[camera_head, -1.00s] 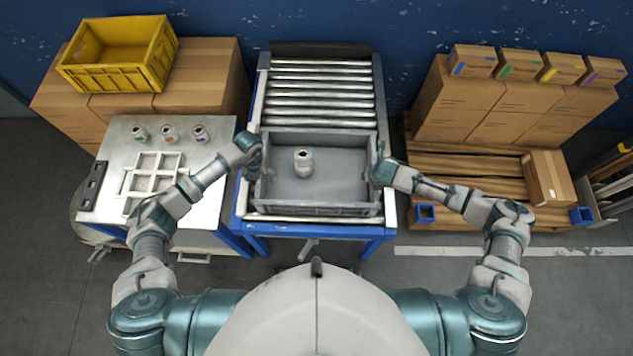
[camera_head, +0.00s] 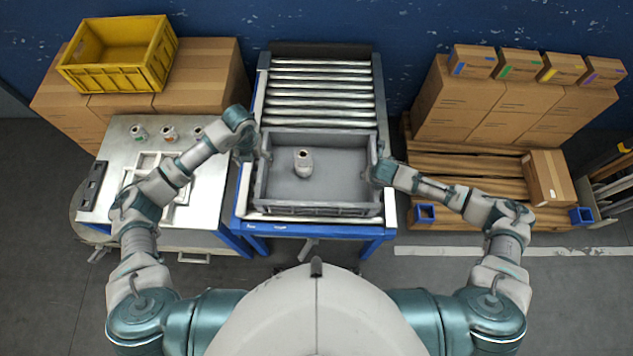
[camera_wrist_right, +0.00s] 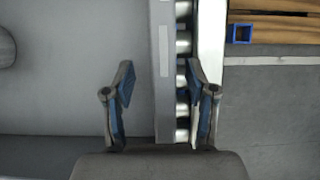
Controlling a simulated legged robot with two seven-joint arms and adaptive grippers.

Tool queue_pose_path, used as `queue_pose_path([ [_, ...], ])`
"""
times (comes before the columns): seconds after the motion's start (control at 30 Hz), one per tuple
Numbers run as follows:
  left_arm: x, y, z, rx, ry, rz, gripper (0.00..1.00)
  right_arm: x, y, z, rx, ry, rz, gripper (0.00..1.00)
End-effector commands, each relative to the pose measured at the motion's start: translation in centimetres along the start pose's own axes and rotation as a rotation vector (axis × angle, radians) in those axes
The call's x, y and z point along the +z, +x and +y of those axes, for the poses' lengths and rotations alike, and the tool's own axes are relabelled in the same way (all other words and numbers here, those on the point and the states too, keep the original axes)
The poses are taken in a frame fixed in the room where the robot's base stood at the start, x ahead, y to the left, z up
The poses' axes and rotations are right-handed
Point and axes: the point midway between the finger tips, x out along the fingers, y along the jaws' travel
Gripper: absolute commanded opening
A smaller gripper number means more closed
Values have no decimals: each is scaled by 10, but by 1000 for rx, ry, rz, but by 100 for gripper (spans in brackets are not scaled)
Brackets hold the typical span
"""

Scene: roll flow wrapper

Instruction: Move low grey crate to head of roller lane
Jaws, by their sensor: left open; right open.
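The low grey crate (camera_head: 335,183) sits on the near part of the roller lane (camera_head: 318,92), with a small white-and-grey part (camera_head: 303,162) standing inside it. My left gripper (camera_head: 250,152) is open at the crate's left side, near its far left corner; whether it touches is unclear. My right gripper (camera_head: 378,165) is at the crate's right wall. In the right wrist view my right gripper (camera_wrist_right: 158,90) is open, its fingers on either side of the crate's right wall (camera_wrist_right: 163,80), with rollers beneath.
A steel table (camera_head: 205,215) on the left holds a white divided frame (camera_head: 150,160) and several small parts. A yellow crate (camera_head: 115,80) stands on cartons behind it. A pallet (camera_head: 470,160) with cartons is on the right. The lane's far rollers are clear.

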Motion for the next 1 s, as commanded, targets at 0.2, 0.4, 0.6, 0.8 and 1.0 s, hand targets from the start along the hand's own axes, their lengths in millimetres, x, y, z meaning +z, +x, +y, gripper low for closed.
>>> queue_pose_path([
  [0.2, 0, 0, 0, 0, 0, 0, 86, 0, 0, 0, 0, 0, 0, 86],
  [0.4, 0, 0, 0, 0, 0, 0, 86, 0, -1, 0, 0, 0, 0, 86],
  [0.6, 0, 0, 0, 0, 0, 0, 86, 0, -26, 0, 3, -2, -1, 86],
  [0.8, 0, 0, 0, 0, 0, 0, 86, 1, -72, 0, 3, -1, -2, 86],
  [1.0, 0, 0, 0, 0, 0, 0, 86, 1, -106, 0, 1, 0, -1, 86],
])
